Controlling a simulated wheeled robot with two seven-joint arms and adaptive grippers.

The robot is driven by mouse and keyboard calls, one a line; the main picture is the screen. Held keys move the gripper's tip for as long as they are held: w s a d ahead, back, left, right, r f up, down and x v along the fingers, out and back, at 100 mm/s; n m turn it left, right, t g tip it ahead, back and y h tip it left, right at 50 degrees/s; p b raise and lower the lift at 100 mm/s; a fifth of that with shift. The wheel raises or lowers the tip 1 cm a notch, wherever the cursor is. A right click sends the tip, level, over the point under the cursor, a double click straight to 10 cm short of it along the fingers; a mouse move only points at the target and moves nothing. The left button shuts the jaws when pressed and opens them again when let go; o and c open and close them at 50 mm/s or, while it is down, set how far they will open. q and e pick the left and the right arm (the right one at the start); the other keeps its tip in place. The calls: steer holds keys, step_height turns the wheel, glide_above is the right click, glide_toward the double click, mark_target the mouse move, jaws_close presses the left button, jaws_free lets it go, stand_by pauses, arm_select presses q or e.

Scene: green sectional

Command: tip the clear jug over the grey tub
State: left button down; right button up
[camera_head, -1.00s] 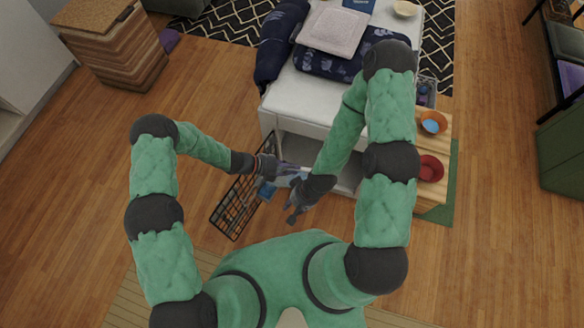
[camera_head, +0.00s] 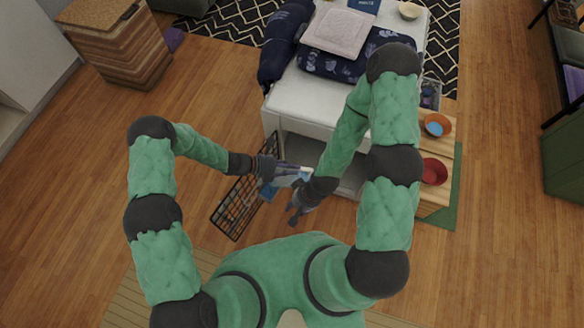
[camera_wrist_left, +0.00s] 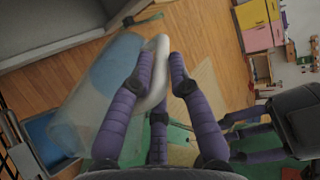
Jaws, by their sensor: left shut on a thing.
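The clear jug (camera_head: 290,176) is held in my left gripper (camera_head: 276,174), in front of the white table. In the left wrist view the jug (camera_wrist_left: 97,95) lies tilted across the left half, with something pale blue inside. My left gripper (camera_wrist_left: 162,66) has its purple fingers around the pale handle (camera_wrist_left: 159,82). A blue open container (camera_wrist_left: 45,135) shows behind the jug; I cannot tell whether it is the tub. A grey tub (camera_head: 431,94) with bluish things in it stands right of the table. My right gripper (camera_head: 298,208) is right of and below the jug; its finger opening is unclear.
A black wire rack (camera_head: 232,213) stands below my left gripper. The white table (camera_head: 320,95) has dark cushions on it. An orange bowl (camera_head: 438,124) and a red bowl (camera_head: 432,171) sit on a wooden surface at right. Bare floor lies at left.

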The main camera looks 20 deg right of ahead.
arm_select(q)
steer(key=shift+w+a+r+h, duration=0.1)
steer(key=shift+a+r+h, duration=0.2)
steer(key=shift+a, duration=0.05)
stand_by(0.4)
steer(key=d+r+y+p, duration=0.1)
steer(key=p, duration=0.1)
steer(key=d+r+y+p, duration=0.1)
steer(key=y+p, duration=0.1)
steer(key=p, duration=0.1)
steer(key=d+r+y+p, duration=0.1)
steer(key=p, duration=0.2)
steer(key=shift+s+d+r+t, duration=0.15)
steer(key=shift+s+d+t, duration=0.15)
steer(key=shift+s+d, duration=0.1)
steer(key=shift+d+y, duration=0.15)
steer(key=shift+y, duration=0.35)
